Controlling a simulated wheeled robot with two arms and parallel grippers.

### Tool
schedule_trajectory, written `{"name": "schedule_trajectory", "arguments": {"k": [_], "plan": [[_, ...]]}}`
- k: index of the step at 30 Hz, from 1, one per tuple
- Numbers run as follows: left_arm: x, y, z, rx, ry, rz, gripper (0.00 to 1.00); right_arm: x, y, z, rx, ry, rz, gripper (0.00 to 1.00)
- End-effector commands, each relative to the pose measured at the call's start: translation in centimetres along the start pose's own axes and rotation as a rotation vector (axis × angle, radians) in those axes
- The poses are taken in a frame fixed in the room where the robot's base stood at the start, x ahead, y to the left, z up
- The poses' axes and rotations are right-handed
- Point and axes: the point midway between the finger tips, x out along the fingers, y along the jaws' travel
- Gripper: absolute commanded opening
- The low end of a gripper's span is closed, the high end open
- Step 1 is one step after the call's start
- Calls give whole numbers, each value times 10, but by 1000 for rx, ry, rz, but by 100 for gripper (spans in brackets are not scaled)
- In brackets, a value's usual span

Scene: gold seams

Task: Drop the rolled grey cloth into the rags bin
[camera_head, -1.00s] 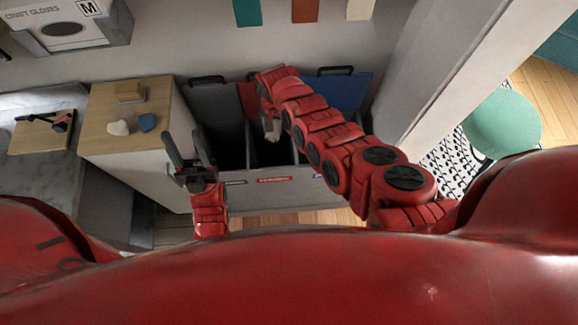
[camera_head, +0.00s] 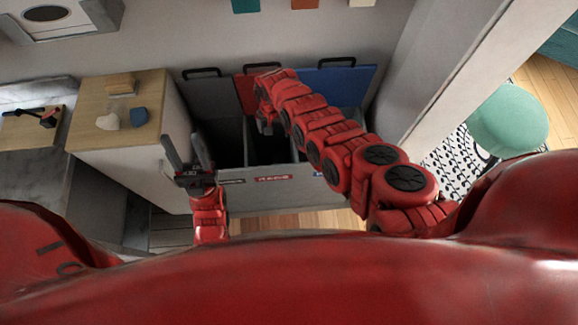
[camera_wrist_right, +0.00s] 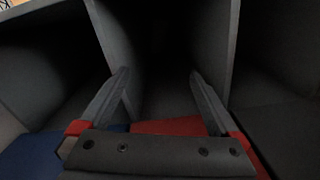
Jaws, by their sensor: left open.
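The rags bin (camera_head: 273,178) is the middle compartment of a grey three-part unit, with a red label and a raised red lid (camera_head: 246,94). My right gripper (camera_head: 265,127) points down over this compartment. In the right wrist view the right gripper (camera_wrist_right: 159,74) is open with nothing between its fingers. The compartment between its grey dividers is dark there, and the red lid (camera_wrist_right: 165,127) shows below. The rolled grey cloth is not visible in either view now; the bin's bottom is too dark to see.
Left and right compartments flank the rags bin, with a grey lid (camera_head: 207,92) and a blue lid (camera_head: 342,86) raised. A wooden-topped cabinet (camera_head: 85,130) with small items stands left. A teal stool (camera_head: 508,120) stands at right beyond a wall edge.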

Motion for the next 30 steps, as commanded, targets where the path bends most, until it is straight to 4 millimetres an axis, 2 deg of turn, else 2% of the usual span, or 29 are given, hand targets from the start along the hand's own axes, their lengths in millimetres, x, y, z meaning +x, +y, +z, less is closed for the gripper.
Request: {"name": "schedule_trajectory", "arguments": {"k": [8, 12, 18, 23, 30], "plan": [[1, 0, 0, 0, 0, 0, 50, -1, 0, 0, -1, 0, 0, 97], [4, 0, -1, 0, 0, 0, 50, -8, -1, 1, -3, -1, 0, 97], [14, -1, -2, 0, 0, 0, 50, -33, 0, 0, 4, 1, -4, 97], [10, 0, -2, 0, 0, 0, 50, -50, -2, 0, 0, 3, -4, 97], [4, 0, -1, 0, 0, 0, 50, -87, -1, 0, 1, 3, -4, 97]]}}
